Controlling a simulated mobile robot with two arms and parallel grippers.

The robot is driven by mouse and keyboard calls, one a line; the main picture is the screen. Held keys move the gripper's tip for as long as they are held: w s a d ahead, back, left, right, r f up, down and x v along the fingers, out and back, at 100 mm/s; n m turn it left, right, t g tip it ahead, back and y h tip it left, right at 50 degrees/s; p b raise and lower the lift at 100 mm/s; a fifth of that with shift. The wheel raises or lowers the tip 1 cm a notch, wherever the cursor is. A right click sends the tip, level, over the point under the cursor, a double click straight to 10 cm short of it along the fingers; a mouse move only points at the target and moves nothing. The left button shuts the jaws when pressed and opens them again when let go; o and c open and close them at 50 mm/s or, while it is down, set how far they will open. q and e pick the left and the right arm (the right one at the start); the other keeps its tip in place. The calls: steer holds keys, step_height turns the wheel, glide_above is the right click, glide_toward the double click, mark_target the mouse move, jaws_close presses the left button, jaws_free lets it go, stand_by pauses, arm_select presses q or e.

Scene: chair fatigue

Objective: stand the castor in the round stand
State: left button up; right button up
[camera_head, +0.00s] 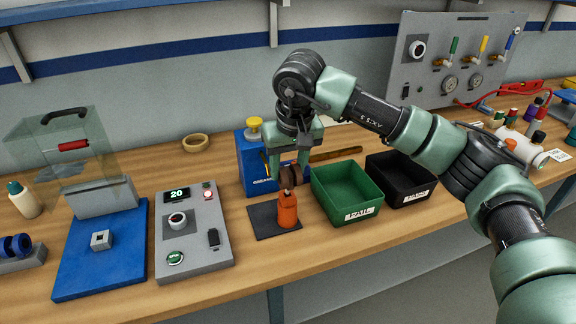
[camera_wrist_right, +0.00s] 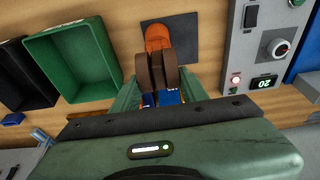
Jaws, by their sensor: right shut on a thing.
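The castor (camera_head: 291,187) shows as dark brown wheels between the fingers of my right gripper (camera_head: 288,166), which is shut on it and points down. In the right wrist view the castor (camera_wrist_right: 150,72) appears as two brown discs side by side, at the fingertips (camera_wrist_right: 157,98). Just below it is an upright orange piece (camera_head: 287,213) on a dark mat; I cannot tell whether they touch or whether this is the round stand. A tan ring (camera_head: 194,143) lies at the back of the bench. My left gripper is not in view.
A green bin (camera_head: 325,207) and a black bin (camera_head: 400,192) stand right of the mat (camera_head: 258,221). A grey control box (camera_head: 183,255) is left of it. A blue box (camera_head: 247,160) stands behind the gripper. A blue plate with a clear guard (camera_head: 87,150) is further left.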

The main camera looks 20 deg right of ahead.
steer(key=shift+s+b+x, duration=0.15)
steer(key=shift+b+x, duration=0.3)
steer(key=shift+x, duration=0.15)
steer(key=shift+s+b+x, duration=0.15)
steer(key=shift+b+x, duration=0.3)
steer(key=shift+x, duration=0.1)
steer(key=o, duration=1.3)
steer(key=shift+f, duration=0.15)
steer(key=shift+o, duration=0.2)
steer(key=b+v, duration=0.1)
steer(key=v, duration=0.7)
steer(key=shift+f, duration=0.1)
